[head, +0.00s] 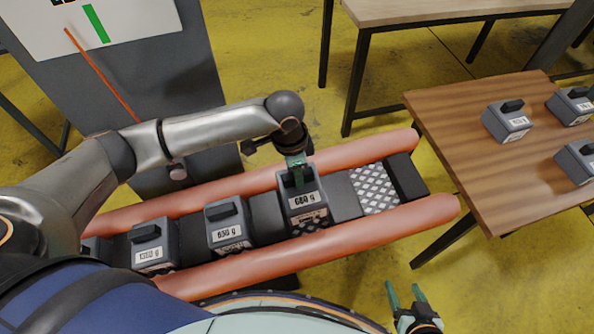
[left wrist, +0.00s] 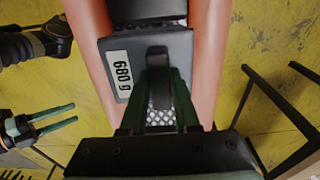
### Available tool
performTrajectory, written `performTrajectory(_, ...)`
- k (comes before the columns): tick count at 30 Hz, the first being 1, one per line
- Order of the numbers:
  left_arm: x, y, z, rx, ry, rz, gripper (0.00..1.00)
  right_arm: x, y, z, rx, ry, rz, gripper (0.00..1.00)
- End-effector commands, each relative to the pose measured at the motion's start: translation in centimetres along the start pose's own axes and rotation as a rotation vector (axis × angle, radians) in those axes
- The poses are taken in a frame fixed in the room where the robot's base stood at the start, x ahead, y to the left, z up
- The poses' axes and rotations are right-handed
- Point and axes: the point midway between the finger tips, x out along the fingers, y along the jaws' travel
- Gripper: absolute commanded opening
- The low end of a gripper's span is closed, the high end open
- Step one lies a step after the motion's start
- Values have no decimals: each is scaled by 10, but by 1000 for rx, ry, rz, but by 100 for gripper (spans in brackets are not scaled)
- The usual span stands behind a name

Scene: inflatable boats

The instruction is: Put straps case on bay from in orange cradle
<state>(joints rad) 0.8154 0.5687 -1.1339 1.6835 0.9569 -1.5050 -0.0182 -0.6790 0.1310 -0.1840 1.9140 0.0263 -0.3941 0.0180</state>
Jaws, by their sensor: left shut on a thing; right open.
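The orange cradle (head: 345,160) has two long orange tubes with a dark row of bays between them. My left gripper (head: 296,172) is shut on the dark handle of a grey case (head: 303,200) labelled 680 g, above or in a bay of the cradle. Whether the case rests or hangs slightly clear, I cannot tell. In the left wrist view the green fingers (left wrist: 160,105) flank the handle of this case (left wrist: 125,65). No straps label is legible. A bare diamond-patterned bay (head: 375,190) lies right of the case. My right gripper (head: 405,296) is open and empty in front of the cradle.
A case labelled 630 g (head: 228,230) and another grey case (head: 150,250) sit further left in the cradle. A wooden table (head: 465,125) at the right holds several similar grey cases (head: 507,122). Another table (head: 430,10) and a dark board (head: 130,75) stand behind.

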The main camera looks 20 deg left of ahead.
Motion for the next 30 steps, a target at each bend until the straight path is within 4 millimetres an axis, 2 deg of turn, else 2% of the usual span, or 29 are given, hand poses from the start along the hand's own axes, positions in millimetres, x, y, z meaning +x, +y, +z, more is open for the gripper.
performTrajectory(30, 49, 0, -1, -1, 5, -2, 0, 42, 1, 47, 0, -9, -6, 64)
